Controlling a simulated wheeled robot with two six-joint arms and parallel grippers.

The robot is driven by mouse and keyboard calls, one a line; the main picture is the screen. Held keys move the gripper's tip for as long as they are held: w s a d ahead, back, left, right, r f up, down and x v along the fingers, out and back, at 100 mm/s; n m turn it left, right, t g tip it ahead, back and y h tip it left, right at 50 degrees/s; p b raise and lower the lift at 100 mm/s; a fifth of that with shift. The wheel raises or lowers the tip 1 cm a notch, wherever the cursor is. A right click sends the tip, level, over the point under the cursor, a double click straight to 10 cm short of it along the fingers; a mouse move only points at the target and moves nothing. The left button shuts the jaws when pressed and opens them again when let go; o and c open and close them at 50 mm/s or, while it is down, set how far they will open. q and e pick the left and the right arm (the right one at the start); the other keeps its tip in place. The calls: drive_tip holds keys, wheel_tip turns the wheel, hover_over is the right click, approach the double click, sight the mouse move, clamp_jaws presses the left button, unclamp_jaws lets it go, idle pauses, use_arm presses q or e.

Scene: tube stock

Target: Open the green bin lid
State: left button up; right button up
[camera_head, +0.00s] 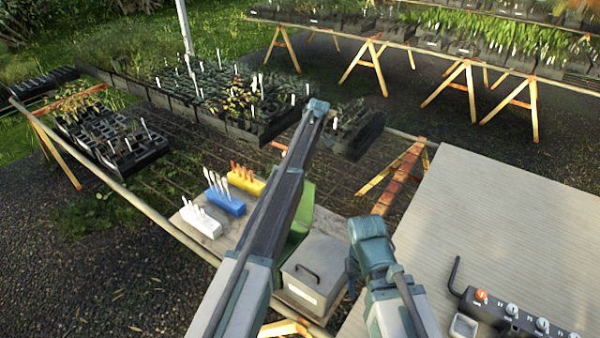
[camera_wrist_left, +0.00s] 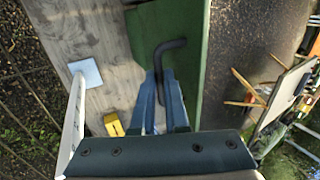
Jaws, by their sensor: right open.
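The green bin (camera_head: 300,222) is largely behind my left arm in the head view; part of its green surface stands higher than the grey bin beside it. In the left wrist view, the green lid (camera_wrist_left: 182,100) shows as a flat panel with a black bent handle (camera_wrist_left: 172,45). My left gripper (camera_wrist_left: 160,78) has its two blue fingers close together on the handle's near end. In the head view it is hidden behind the arm. My right gripper (camera_head: 352,270) is open beside the grey bin, mostly hidden by its own wrist.
A grey lidded bin (camera_head: 312,268) with a black handle is beside the green one. White (camera_head: 200,220), blue (camera_head: 225,200) and yellow (camera_head: 246,181) blocks holding tags stand on the board to the left. A large pale tabletop (camera_head: 510,220) is at right, with a control box (camera_head: 520,320).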

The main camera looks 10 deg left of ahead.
use_arm(q)
drive_tip(key=o, duration=0.5)
drive_tip(key=shift+a, duration=0.15)
drive_tip(key=shift+c, duration=0.2)
drive_tip(key=shift+r, duration=0.15)
drive_tip(key=r+p, duration=0.4)
drive_tip(key=shift+s, duration=0.25)
drive_tip(key=s+d+p, duration=0.1)
drive_tip(key=s+d, duration=0.2)
drive_tip(key=s, duration=1.2)
drive_tip(key=shift+d+r, duration=0.25)
drive_tip(key=shift+r, duration=0.1)
